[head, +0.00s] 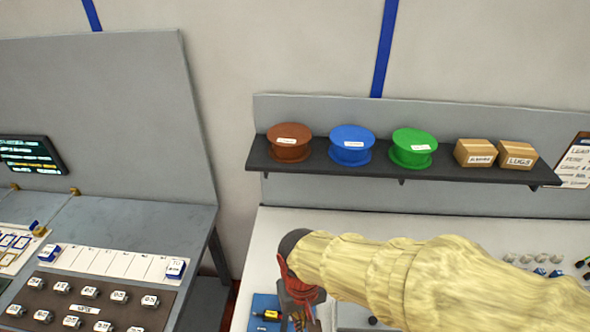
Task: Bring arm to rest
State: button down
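My arm, in a pale yellow sleeve, reaches in from the right edge of the head view across the white bench (300,220). My gripper (300,322) hangs down at the lower middle, below a red wrist part. Its fingertips are at or past the bottom edge of the picture, so whether it is open or shut cannot be told. A blue tray (262,302) with a small yellow and black item (267,315) lies just left of my gripper.
A dark shelf (350,178) above the bench holds brown (289,144), blue (351,146) and green (413,149) spools and two boxes (476,153). Small parts (541,258) lie at right. A grey table (130,220) at left bears a dark tray (60,312) with several labelled pieces.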

jog(key=d+r+m+t+b, duration=0.1)
jog(key=d+t+b, duration=0.2)
jog(key=d+b, duration=0.4)
jog(key=s+d+r+m+t+b, duration=0.1)
jog(key=d+m+t+b, duration=0.1)
jog(key=d+b, duration=0.6)
jog(key=d+t, duration=0.1)
jog(key=d, duration=0.1)
jog(key=shift+s+d+r, duration=0.15)
jog(key=shift+s+d, duration=0.1)
jog(key=shift+d, duration=0.05)
